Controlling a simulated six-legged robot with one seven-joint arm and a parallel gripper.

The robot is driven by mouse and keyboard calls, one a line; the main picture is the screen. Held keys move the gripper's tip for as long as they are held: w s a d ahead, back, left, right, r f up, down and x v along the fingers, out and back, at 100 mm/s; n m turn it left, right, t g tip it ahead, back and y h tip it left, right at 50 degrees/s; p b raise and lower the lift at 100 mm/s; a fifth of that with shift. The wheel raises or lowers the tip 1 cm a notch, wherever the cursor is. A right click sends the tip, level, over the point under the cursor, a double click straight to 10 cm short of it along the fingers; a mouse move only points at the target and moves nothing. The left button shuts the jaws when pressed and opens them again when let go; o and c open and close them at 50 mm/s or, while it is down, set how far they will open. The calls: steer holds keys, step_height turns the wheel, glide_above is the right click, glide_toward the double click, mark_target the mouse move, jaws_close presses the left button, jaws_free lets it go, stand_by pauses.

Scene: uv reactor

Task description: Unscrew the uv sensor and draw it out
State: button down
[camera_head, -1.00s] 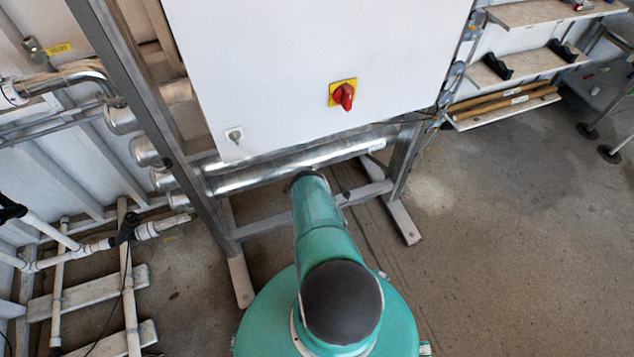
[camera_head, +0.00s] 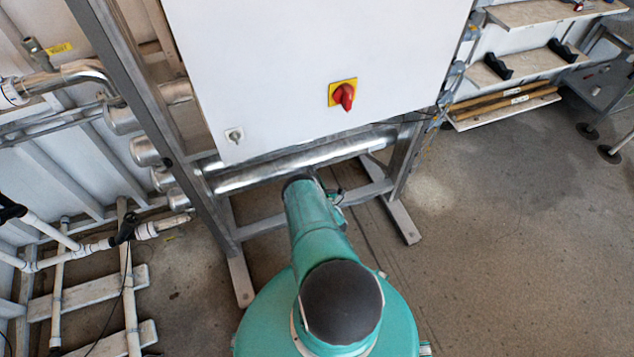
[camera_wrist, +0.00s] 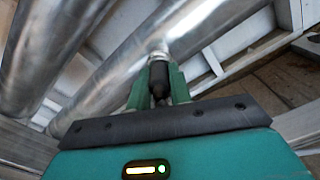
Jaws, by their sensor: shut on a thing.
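The uv sensor (camera_wrist: 159,77) is a small black cylinder in the middle of the wrist view. Its far end points at a shiny metal tube (camera_wrist: 128,72); a bright fitting shows there, and I cannot tell whether the sensor still touches it. My gripper (camera_wrist: 158,88) has its two green fingers on either side of the sensor and is shut on it. The sensor's near end is partly hidden between the fingers. In the head view my arm reaches toward the tubes below the cabinet, and the sensor cannot be made out there.
A white cabinet (camera_head: 290,60) with a red and yellow switch (camera_head: 343,95) hangs above horizontal metal tubes (camera_head: 290,163). A grey frame leg (camera_head: 150,110) stands left of my arm. White pipes (camera_head: 128,270) lie at the left. The floor at the right (camera_head: 500,260) is clear.

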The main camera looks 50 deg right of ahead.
steer(key=n, duration=0.4)
steer(key=c, duration=1.2)
jaws_free()
